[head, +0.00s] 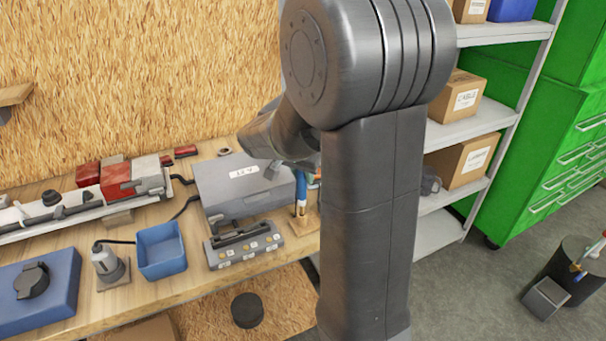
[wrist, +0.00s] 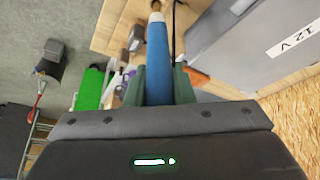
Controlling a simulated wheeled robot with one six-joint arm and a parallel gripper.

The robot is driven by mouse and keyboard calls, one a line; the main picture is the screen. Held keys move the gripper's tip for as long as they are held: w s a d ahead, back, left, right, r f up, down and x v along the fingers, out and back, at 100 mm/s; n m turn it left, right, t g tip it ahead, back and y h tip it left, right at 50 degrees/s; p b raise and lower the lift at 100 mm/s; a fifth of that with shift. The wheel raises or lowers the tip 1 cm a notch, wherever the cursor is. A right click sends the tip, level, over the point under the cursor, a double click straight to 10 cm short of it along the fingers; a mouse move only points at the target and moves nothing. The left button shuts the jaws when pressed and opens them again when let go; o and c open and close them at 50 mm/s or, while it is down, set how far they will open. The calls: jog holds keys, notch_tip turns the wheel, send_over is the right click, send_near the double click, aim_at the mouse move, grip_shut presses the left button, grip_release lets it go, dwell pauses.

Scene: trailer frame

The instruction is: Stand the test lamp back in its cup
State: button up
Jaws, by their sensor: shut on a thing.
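The test lamp has a blue handle and a pale, narrow tip; in the head view the test lamp (head: 302,187) is nearly upright, tip down, beside the grey box. In the wrist view the test lamp (wrist: 157,55) lies between the green fingers of my gripper (wrist: 160,78), which is shut on its handle. A small wooden holder (head: 304,223), seemingly the cup, is at the bench's right end under the tip. I cannot tell whether the tip is inside it or just above. My arm hides most of my gripper in the head view.
The grey 12 V box (head: 240,186) stands close left of the lamp, with a switch panel (head: 243,246) in front. A blue bin (head: 161,250) is further left. Shelves with cardboard boxes (head: 464,160) stand right of my arm.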

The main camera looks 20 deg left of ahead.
aim_at(303, 184)
jog(key=shift+f+b, duration=0.55)
jog(key=shift+b, duration=0.2)
jog(key=shift+f+b, duration=0.6)
jog(key=shift+b, duration=0.1)
jog(key=shift+f+b, duration=0.65)
dwell(0.5)
jog(key=o, duration=1.2)
jog(key=shift+r, duration=0.15)
